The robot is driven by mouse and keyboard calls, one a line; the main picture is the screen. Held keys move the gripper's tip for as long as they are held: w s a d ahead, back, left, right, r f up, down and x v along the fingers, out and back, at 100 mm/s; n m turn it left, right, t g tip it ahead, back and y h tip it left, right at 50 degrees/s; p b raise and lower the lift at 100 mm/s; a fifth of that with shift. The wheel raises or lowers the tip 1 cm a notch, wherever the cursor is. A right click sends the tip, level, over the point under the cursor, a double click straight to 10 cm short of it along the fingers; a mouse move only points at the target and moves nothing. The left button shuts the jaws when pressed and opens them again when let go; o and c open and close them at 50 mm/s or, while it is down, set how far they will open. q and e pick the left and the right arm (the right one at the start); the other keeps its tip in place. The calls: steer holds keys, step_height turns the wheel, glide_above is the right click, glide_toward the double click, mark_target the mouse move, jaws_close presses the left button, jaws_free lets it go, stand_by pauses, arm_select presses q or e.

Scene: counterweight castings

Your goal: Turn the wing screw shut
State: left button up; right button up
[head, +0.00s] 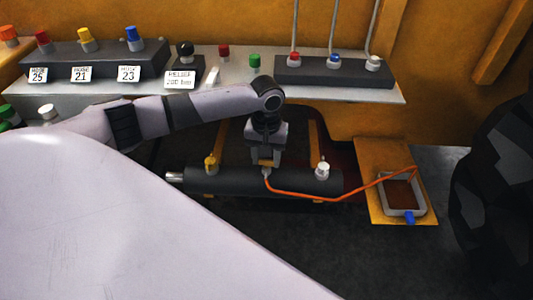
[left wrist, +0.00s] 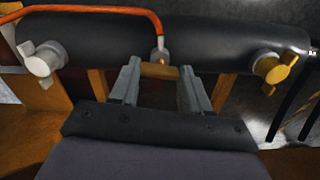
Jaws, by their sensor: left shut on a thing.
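A dark cylinder (head: 230,181) lies across the space below the control shelf; it also crosses the top of the left wrist view (left wrist: 215,38). A small brass wing screw (left wrist: 160,71) sits at its middle, beside a silver fitting (left wrist: 159,55) with an orange hose. My left gripper (head: 265,160) reaches down to it from above. In the left wrist view its fingers (left wrist: 160,84) stand either side of the brass wing, shut on it. The wing's turned angle is hard to judge. My right gripper is not in view.
A yellow wing fitting (head: 211,164) and a white one (head: 322,170) flank the gripper on the cylinder. The orange hose (head: 335,200) runs right to a tray (head: 387,205) with brown contents. Above is a shelf (head: 225,98) with valve blocks and knobs. A dark tyre stands far right.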

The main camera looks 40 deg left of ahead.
arm_select(q)
steer(key=shift+s+r+m+p, duration=0.15)
steer(key=shift+m+p, duration=0.3)
steer(key=shift+p, duration=0.75)
steer(key=shift+w+r+m+p, duration=0.1)
steer(key=shift+r+m+p, duration=0.25)
steer(key=shift+p, duration=0.8)
steer(key=shift+f+m+p, duration=0.15)
steer(key=shift+m+p, duration=0.25)
steer(key=shift+p, duration=0.15)
steer(key=shift+f+m+p, duration=0.1)
steer(key=shift+m+p, duration=1)
steer(key=shift+p, duration=0.1)
steer(key=m+p, duration=0.1)
steer(key=m, duration=0.1)
steer(key=shift+f+m, duration=0.1)
steer(key=shift+m, duration=0.2)
steer(key=m+p, duration=0.1)
steer(key=m, duration=0.1)
steer(key=shift+m, duration=0.4)
steer(key=m+p, duration=0.1)
steer(key=m, duration=0.4)
steer(key=shift+f+m, duration=0.1)
steer(key=shift+m, duration=0.2)
steer(key=o, duration=1.1)
steer(key=shift+c, duration=0.2)
